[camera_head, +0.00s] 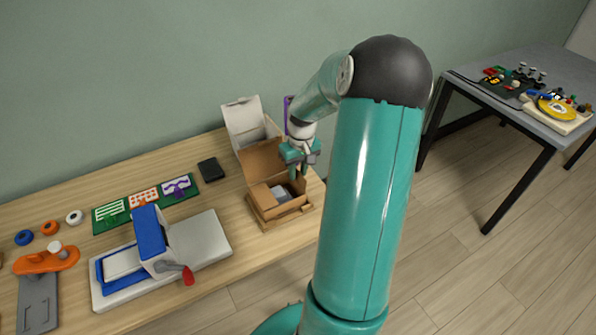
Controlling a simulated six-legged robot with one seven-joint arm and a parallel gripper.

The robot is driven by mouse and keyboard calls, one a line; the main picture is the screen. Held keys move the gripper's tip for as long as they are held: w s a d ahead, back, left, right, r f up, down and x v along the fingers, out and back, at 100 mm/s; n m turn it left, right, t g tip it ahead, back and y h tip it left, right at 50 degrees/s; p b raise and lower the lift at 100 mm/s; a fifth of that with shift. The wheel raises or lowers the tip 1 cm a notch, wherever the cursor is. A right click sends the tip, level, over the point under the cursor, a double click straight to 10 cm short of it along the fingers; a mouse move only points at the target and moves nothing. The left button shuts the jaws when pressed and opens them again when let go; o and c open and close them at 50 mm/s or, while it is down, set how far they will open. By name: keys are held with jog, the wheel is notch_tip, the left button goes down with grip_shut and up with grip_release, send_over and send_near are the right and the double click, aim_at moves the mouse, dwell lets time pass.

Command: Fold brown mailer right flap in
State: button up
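The brown mailer (258,166) stands open at the right end of the wooden table, its lid raised at the back. A pale grey item (279,193) lies inside it. My gripper (298,172) points down over the mailer's right side, close to where the right flap would be. The fingers appear a little apart, with nothing seen between them. The right flap is largely hidden by my gripper, so I cannot tell its angle or whether I touch it.
A white open box (243,120) stands behind the mailer, with a purple item (288,112) beside it. A black block (211,170) and a blue-and-white press (155,250) are to the left. A grey table (560,62) stands apart at right.

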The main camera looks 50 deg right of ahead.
jog(key=shift+f, duration=0.3)
grip_shut()
